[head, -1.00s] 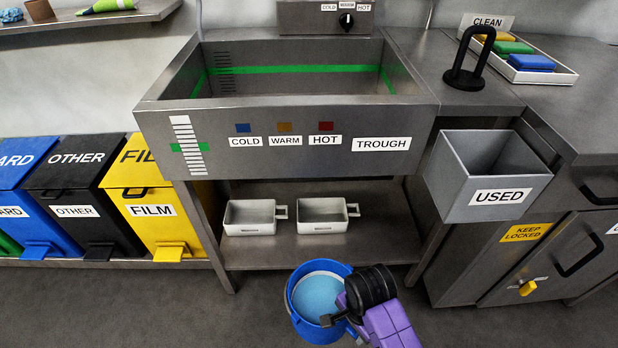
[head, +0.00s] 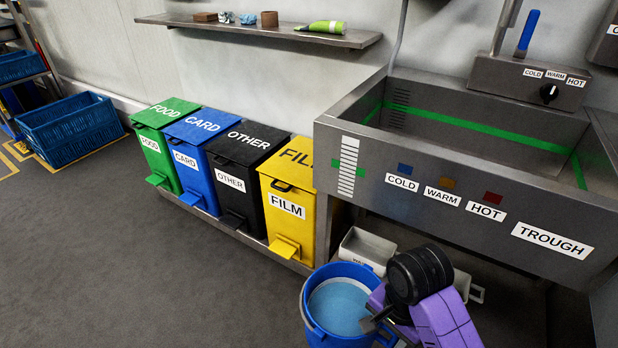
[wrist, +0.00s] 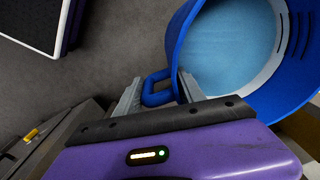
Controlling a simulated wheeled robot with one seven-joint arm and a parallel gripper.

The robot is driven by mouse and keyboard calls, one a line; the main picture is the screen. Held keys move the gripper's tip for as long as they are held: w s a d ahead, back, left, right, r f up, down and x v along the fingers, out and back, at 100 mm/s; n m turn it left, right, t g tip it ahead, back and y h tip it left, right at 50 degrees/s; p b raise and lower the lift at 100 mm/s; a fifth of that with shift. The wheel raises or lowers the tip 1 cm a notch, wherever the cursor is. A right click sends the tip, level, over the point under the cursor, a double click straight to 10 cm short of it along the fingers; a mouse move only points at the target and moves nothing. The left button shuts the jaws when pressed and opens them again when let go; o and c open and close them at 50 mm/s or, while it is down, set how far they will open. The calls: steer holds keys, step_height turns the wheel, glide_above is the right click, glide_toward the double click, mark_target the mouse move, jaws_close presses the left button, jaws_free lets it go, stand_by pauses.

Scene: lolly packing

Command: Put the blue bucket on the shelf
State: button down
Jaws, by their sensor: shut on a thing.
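The blue bucket (head: 314,326) is upright at the bottom of the head view, in front of the trough's left end. Its inside shows a light blue surface that looks like liquid. My gripper (head: 374,322) is at the bucket's right side. In the wrist view the bucket (wrist: 181,32) fills the upper right, and my gripper (wrist: 160,90) has its fingers on either side of the bucket's blue handle loop. A grey wall shelf (head: 190,21) hangs at the top, above the bins. The low shelf under the trough is mostly hidden.
The yellow FILM bin (head: 290,230), black OTHER bin (head: 236,190), blue CARD bin (head: 188,163) and green FOOD bin (head: 155,148) stand left of the trough (head: 450,235). Small items lie on the wall shelf. A blue crate (head: 75,130) sits far left. Floor at left is clear.

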steer(key=w+r+n, duration=0.1)
steer(key=r, duration=0.1)
steer(key=r+n, duration=0.2)
steer(key=w+a+r+n, duration=0.1)
steer(key=shift+w+r, duration=0.35)
steer(key=shift+r, duration=0.05)
step_height(320, 180, up, 9)
steer(key=w+d+n+p, duration=0.2)
steer(key=w+n+p, duration=0.15)
steer(key=p, duration=0.65)
steer(key=s+d+f+n+p, duration=0.1)
steer(key=s+d+n+p, duration=0.1)
steer(key=s+p, duration=0.5)
steer(key=shift+s+d+f+p, duration=0.2)
steer(key=shift+d+f+p, duration=0.1)
steer(key=shift+f+p, duration=0.15)
